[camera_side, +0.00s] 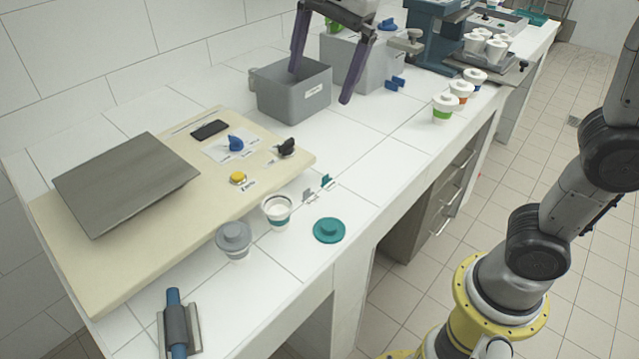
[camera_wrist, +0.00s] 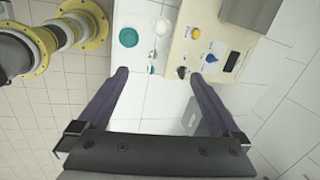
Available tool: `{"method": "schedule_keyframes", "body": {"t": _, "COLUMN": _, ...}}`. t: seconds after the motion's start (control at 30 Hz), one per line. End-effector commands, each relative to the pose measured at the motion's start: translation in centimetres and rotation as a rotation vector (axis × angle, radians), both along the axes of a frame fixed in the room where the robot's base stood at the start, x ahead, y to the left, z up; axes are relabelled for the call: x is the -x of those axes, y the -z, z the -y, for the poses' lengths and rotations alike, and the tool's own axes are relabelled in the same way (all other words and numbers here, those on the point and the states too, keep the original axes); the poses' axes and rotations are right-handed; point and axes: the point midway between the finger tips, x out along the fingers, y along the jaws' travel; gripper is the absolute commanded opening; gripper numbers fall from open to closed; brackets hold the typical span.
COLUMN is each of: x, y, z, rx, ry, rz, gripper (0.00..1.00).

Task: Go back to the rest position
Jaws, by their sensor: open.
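My gripper (camera_side: 322,75) is open and empty. In the side view it hangs at the top, with one finger in front of the grey bin and the other to the bin's right. In the wrist view my gripper (camera_wrist: 160,80) shows two dark purple fingers spread wide, with bare white bench between them. On the bench below stand an open white cup with a teal band (camera_side: 277,211) and a cup under a grey lid (camera_side: 233,238). A teal lid (camera_side: 329,230) lies flat beside them and also shows in the wrist view (camera_wrist: 128,38).
The grey bin (camera_side: 290,92) stands close under my gripper. A beige panel (camera_side: 130,262) carries a grey plate (camera_side: 125,183), a yellow button (camera_side: 238,178) and knobs. Several lidded cups (camera_side: 445,109) line the bench's right edge. A blue-handled tool (camera_side: 176,320) lies at the front.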

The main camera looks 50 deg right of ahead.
Motion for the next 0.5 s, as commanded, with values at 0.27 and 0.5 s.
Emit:
{"method": "schedule_keyframes", "body": {"t": 0.27, "x": 10.3, "y": 1.4, "z": 7.0, "rx": 0.135, "ry": -0.309, "rz": 0.163, "gripper": 1.00}}
{"method": "schedule_keyframes", "body": {"t": 0.5, "x": 17.0, "y": 7.2, "z": 9.3, "rx": 0.346, "ry": -0.732, "rz": 0.239, "gripper": 1.00}}
